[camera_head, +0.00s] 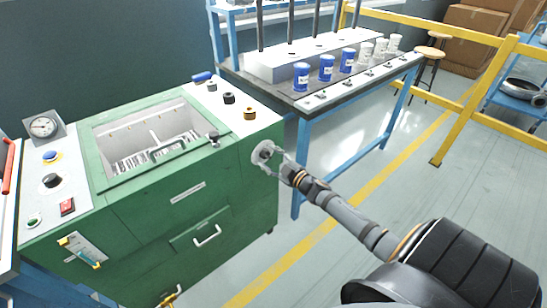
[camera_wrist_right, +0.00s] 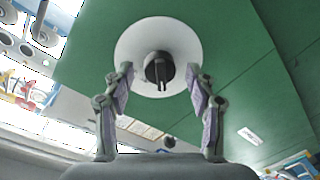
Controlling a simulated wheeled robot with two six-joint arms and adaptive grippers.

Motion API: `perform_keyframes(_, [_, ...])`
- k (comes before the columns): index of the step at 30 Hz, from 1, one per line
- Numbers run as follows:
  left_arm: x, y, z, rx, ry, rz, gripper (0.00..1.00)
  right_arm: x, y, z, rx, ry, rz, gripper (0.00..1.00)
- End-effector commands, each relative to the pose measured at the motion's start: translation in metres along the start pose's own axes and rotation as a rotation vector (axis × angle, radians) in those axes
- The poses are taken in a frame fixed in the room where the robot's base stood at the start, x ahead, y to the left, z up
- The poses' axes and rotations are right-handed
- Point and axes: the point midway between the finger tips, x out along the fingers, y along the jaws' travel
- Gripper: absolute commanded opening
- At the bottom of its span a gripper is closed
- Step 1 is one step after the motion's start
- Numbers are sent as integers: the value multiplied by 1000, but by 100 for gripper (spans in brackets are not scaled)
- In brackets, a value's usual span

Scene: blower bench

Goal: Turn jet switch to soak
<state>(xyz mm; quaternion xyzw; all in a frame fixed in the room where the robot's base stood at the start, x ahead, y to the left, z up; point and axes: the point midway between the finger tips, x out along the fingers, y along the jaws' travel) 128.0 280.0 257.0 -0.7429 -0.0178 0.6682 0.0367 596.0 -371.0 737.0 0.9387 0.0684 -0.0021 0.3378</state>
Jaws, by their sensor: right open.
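A rotary switch with a black knob (camera_wrist_right: 158,71) on a round white plate (camera_wrist_right: 135,45) is mounted on the green side wall of the machine. I take it for the jet switch; no label or soak mark is readable. In the head view its plate (camera_head: 263,150) shows at the machine's right side, partly covered by my right gripper (camera_head: 271,163). My right gripper (camera_wrist_right: 160,84) is open, with one finger on each side of the knob in the wrist view. Nothing is between the fingers' pads, and the knob appears ahead of them. My left gripper is not in view.
The green machine (camera_head: 150,225) has an open basin, more knobs on top, a red switch (camera_head: 67,206) and a gauge (camera_head: 43,127). A blue-framed bench (camera_head: 300,135) with blue and white cans stands behind. A yellow railing (camera_head: 450,125) is at right. Floor between is clear.

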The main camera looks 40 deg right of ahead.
Motion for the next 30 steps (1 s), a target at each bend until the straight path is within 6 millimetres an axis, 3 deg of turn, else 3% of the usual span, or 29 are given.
perform_keyframes(17, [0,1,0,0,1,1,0,-46,-1,0,-1,0,-5,56])
perform_keyframes(30, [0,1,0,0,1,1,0,-103,-2,1,-4,-1,-8,56])
